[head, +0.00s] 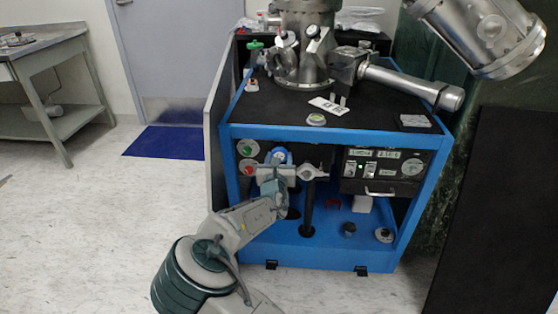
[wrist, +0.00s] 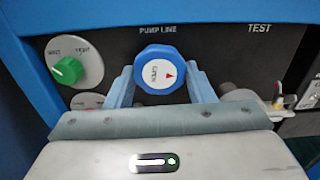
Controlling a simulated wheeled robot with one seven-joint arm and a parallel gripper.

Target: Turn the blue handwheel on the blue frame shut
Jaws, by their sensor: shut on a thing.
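The blue handwheel (wrist: 159,70) sits on the dark panel under the "PUMP LINE" label. Its white face reads "OPEN", turned on its side, with a red arrow mark. In the head view the handwheel (head: 280,155) is partly covered by my gripper. My gripper (wrist: 160,82) has one blue-grey finger on each side of the handwheel's lower part and is shut on it. In the head view my gripper (head: 279,163) reaches the panel of the blue frame (head: 330,132) from below. Where the fingers touch the rim is hard to see.
A green knob (wrist: 67,70) is left of the handwheel, with a red knob (head: 248,171) below it. A silver valve (head: 312,172) stands close on the right. A control box (head: 383,165) is farther right. A grey side panel (head: 218,130) borders the frame's left.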

